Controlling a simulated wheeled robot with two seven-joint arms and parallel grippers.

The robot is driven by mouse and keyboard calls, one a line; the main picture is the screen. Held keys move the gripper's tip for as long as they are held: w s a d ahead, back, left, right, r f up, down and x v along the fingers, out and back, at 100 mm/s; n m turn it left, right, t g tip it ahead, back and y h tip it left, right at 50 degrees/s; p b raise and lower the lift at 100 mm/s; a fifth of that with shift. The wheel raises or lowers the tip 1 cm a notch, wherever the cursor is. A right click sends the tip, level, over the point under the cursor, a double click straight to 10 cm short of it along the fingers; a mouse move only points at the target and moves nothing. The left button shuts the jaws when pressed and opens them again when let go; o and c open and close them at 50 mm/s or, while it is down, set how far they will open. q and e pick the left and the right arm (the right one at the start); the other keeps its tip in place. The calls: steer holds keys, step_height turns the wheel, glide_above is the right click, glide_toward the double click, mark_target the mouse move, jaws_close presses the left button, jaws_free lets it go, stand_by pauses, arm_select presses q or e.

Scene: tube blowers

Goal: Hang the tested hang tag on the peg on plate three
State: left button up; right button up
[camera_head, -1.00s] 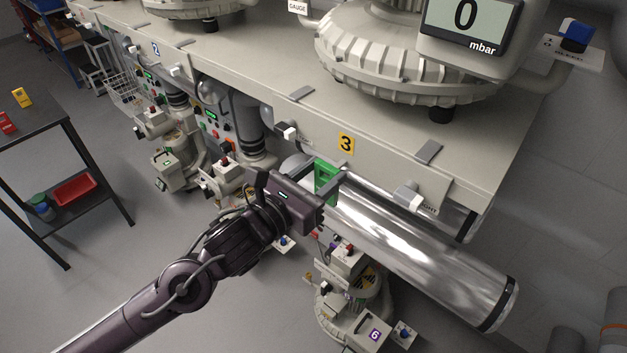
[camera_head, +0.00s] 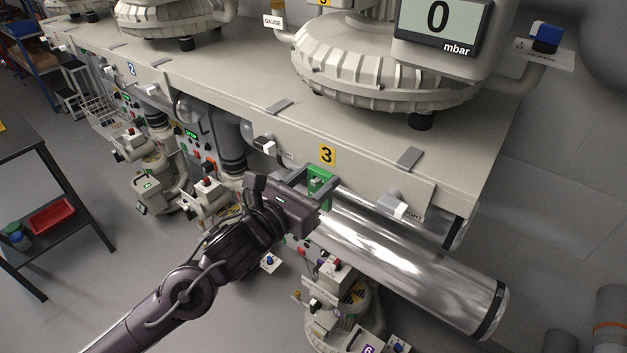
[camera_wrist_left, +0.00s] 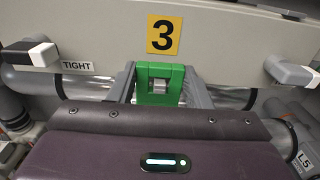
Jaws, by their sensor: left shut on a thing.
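My left gripper (camera_head: 308,187) is shut on the green hang tag (camera_head: 320,190), one finger at each side. It holds the tag at the front of plate three (camera_head: 370,185), below the yellow "3" label (camera_head: 327,155). In the left wrist view the tag (camera_wrist_left: 177,78) sits upright between both fingers, below the same label (camera_wrist_left: 164,35). A grey block-like piece (camera_wrist_left: 160,86) shows in the tag's opening. I cannot tell whether it is the peg, or whether the tag rests on it. Any wording on the tag is not readable. My right gripper is out of view.
White-tipped handles flank the tag on the left (camera_head: 265,145) and right (camera_head: 395,203). A shiny metal cylinder (camera_head: 410,260) runs below plate three. A blower (camera_head: 390,75) stands on the bench above. A dark side table (camera_head: 50,180) stands at left.

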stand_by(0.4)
arm_select(q)
steer(key=o, duration=1)
steer(key=shift+o, duration=0.2)
steer(key=shift+s+a+f, duration=0.1)
steer(key=shift+s+a, duration=0.1)
steer(key=shift+s, duration=0.1)
steer(key=b+v, duration=0.3)
steer(key=v, duration=0.4)
